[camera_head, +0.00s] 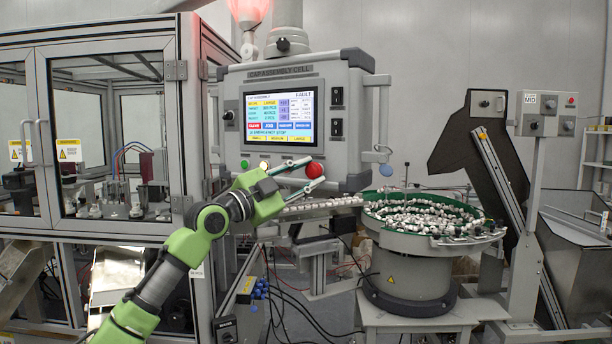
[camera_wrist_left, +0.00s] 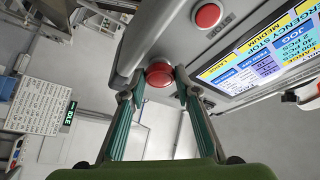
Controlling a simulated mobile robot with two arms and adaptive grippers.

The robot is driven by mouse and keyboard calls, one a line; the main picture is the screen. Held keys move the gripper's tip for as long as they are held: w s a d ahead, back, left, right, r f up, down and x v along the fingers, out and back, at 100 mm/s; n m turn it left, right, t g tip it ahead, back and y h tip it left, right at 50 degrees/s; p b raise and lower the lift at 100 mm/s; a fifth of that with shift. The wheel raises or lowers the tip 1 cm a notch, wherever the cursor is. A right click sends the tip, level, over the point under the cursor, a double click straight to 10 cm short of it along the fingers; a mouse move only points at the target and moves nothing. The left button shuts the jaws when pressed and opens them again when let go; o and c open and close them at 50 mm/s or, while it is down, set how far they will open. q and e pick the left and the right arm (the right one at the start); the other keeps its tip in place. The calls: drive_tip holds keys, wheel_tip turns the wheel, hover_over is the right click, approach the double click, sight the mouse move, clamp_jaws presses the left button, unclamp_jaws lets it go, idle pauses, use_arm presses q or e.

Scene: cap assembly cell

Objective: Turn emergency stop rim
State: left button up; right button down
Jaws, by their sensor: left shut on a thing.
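The emergency stop (camera_head: 314,170) is a round red button at the lower right of the control panel (camera_head: 351,107). My left gripper (camera_head: 317,173) reaches it from the lower left, with one finger above it and one below. In the left wrist view the red emergency stop (camera_wrist_left: 159,73) sits between the two fingertips of my left gripper (camera_wrist_left: 157,84), which is shut on its rim. Part of the rim is hidden by the fingers. My right gripper is not in view.
A second, smaller red button (camera_wrist_left: 208,15) is on the panel in the left wrist view. The panel screen (camera_head: 280,117) reads FAULT. A glazed machine cabinet (camera_head: 105,130) stands at left. A feeder bowl (camera_head: 408,255) full of white caps stands at lower right.

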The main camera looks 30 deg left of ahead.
use_arm(q)
drive_tip(key=shift+s+r, duration=0.1)
drive_tip(key=shift+r, duration=0.1)
drive_tip(key=o, duration=1.1)
drive_tip(key=shift+w+f, duration=0.15)
drive_tip(key=shift+w, duration=0.05)
drive_tip(key=shift+v, duration=6)
